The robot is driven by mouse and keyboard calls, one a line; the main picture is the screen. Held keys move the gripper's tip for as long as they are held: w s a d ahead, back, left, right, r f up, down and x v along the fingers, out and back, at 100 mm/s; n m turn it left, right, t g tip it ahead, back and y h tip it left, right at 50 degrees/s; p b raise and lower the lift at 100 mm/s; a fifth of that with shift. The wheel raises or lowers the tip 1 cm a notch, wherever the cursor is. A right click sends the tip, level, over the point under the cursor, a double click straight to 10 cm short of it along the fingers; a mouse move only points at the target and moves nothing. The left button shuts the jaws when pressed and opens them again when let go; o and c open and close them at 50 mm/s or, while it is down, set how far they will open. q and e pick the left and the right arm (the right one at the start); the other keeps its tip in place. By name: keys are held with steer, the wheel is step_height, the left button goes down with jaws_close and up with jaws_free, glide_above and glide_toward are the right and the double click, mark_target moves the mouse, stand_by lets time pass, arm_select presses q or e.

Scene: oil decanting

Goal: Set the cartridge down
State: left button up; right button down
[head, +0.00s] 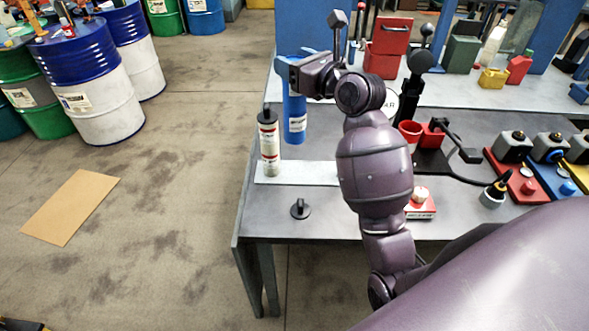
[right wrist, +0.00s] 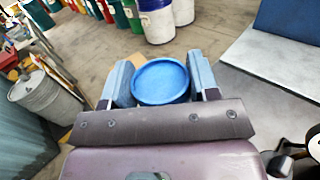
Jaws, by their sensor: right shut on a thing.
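The blue cartridge (head: 294,117), with a white label, is upright near the left end of the bench. Its round blue top (right wrist: 160,82) fills the gap between my fingers in the right wrist view. My right gripper (head: 296,55) is shut on its upper end. I cannot tell whether its base touches the bench or hangs just above it. My left gripper is not in view.
The grey bench (head: 335,228) ends at the left, close to both cartridges. A black knob-like part (head: 300,209) lies near the front edge. Red cups (head: 410,132) and coloured button boxes (head: 515,147) are to the right. Drums (head: 95,85) stand across the floor.

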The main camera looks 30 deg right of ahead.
steer(key=w+d+m+h, duration=0.2)
steer(key=w+d+h, duration=0.15)
steer(key=d, duration=0.35)
arm_select(q)
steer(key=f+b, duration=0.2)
steer(key=b, duration=0.1)
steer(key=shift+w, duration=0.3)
arm_select(e)
step_height(320, 180, down, 19)
steer(key=shift+w+r+t+y, duration=0.15)
steer(key=shift+t+y, duration=0.15)
steer(key=shift+y, duration=0.05)
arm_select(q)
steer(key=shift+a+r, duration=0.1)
arm_select(e)
steer(key=shift+c, duration=2)
jaws_free()
steer(key=shift+f, duration=0.2)
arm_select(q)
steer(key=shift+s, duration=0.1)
